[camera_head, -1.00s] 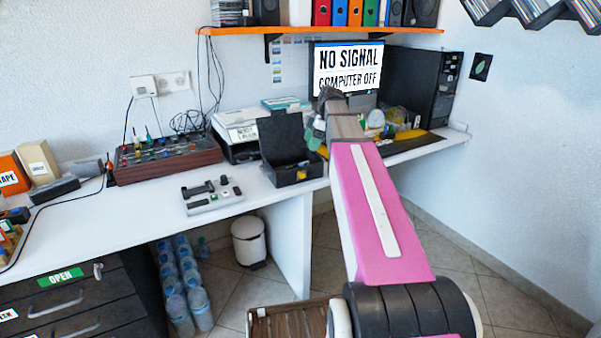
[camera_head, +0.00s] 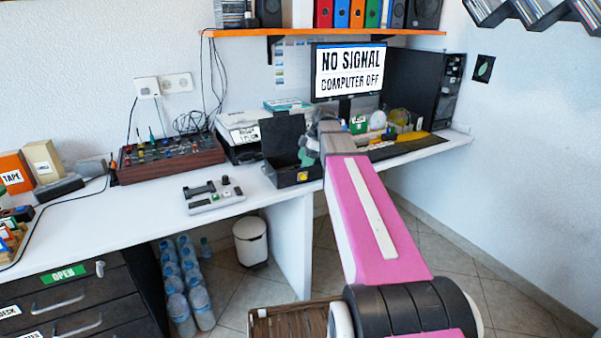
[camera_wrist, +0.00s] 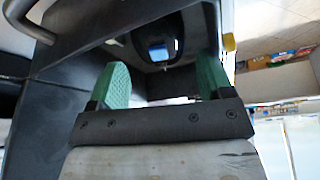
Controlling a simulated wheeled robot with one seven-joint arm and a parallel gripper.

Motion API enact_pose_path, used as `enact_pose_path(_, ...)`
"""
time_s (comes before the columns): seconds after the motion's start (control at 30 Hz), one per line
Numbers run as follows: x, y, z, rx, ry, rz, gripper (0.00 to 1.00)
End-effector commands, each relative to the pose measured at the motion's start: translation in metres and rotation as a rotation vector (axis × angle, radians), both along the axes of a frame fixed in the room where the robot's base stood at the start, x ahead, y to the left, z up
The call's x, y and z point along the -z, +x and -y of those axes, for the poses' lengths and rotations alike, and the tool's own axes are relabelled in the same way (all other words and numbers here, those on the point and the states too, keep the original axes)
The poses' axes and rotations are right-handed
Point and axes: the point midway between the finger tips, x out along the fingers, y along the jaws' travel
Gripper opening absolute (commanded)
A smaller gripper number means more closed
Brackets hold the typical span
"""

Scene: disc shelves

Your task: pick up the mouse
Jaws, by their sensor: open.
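My gripper (camera_wrist: 162,80) is open, its two green fingers apart with nothing between their tips. In the head view my gripper (camera_head: 308,151) is at the open black box (camera_head: 290,178) on the desk, and my wrist partly covers it. In the wrist view the box's dark walls (camera_wrist: 52,115) surround the fingers. A dark rounded thing with a bluish patch (camera_wrist: 160,42) lies inside, beyond the fingertips; it looks like the mouse, but it is too dark to be sure. The mouse cannot be made out in the head view.
The box's raised lid (camera_head: 283,136) stands behind my gripper. A printer (camera_head: 240,133) is to its left, the monitor (camera_head: 347,72) behind to the right. A grey control panel (camera_head: 213,195) lies in front left. An orange shelf (camera_head: 330,33) hangs above.

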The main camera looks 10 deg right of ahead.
Motion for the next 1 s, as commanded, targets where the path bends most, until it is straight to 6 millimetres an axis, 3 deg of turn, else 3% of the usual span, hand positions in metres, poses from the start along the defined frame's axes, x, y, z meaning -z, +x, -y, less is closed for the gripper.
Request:
enact_pose_path(0.03, 0.023, -0.002, -0.008, -0.003, -0.001, 0.005, 0.77)
enact_pose_path(0.1, 0.028, -0.002, -0.01, -0.003, -0.001, 0.006, 0.77)
enact_pose_path(0.37, 0.03, -0.002, -0.011, -0.003, -0.002, 0.003, 0.77)
enact_pose_path(0.5, 0.029, -0.002, -0.011, -0.002, -0.002, 0.003, 0.32)
enact_pose_path(0.6, 0.029, -0.001, -0.011, -0.002, -0.002, 0.003, 0.2)
enact_pose_path(1.0, 0.019, 0.0, -0.01, -0.001, -0.001, 0.007, 0.2)
